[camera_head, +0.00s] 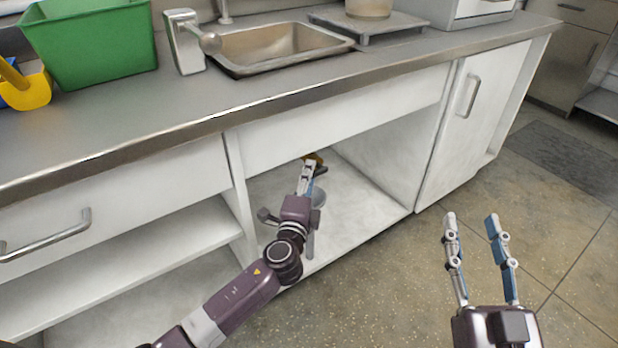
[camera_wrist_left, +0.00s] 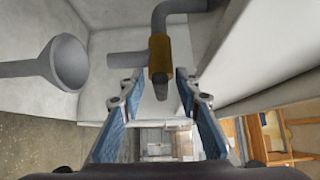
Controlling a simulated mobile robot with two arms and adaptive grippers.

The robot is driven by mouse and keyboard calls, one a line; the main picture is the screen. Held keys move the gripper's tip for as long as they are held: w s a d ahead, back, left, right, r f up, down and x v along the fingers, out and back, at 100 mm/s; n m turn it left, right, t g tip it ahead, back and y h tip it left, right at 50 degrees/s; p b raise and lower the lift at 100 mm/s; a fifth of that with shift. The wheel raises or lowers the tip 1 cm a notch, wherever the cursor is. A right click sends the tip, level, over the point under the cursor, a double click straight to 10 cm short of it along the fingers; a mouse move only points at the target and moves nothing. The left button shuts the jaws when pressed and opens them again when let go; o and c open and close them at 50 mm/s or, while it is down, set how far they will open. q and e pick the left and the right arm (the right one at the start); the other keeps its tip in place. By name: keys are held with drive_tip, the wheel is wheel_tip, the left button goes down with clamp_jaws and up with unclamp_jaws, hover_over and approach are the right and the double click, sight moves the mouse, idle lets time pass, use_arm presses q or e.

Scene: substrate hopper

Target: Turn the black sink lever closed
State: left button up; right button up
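My left gripper (camera_head: 307,168) reaches into the open cabinet under the sink. In the left wrist view it is open (camera_wrist_left: 160,90), with one blue-padded finger on each side. A dark lever (camera_wrist_left: 160,88) hangs from a brass-coloured valve (camera_wrist_left: 160,58) on the grey pipe (camera_wrist_left: 125,60), and shows between the two fingertips. I cannot tell whether a finger touches it. In the head view only part of the brass valve (camera_head: 314,157) shows beyond the gripper; the lever is hidden there. My right gripper (camera_head: 472,220) is open and empty above the floor in front.
A grey funnel-shaped piece (camera_wrist_left: 66,65) stands left of the valve in the wrist view. The cabinet's side panels and upper front board (camera_head: 345,115) bound the opening. The sink (camera_head: 275,45) is above, with a green bin (camera_head: 90,45) on the counter.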

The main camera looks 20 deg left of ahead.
use_arm(q)
clamp_jaws()
idle(0.5)
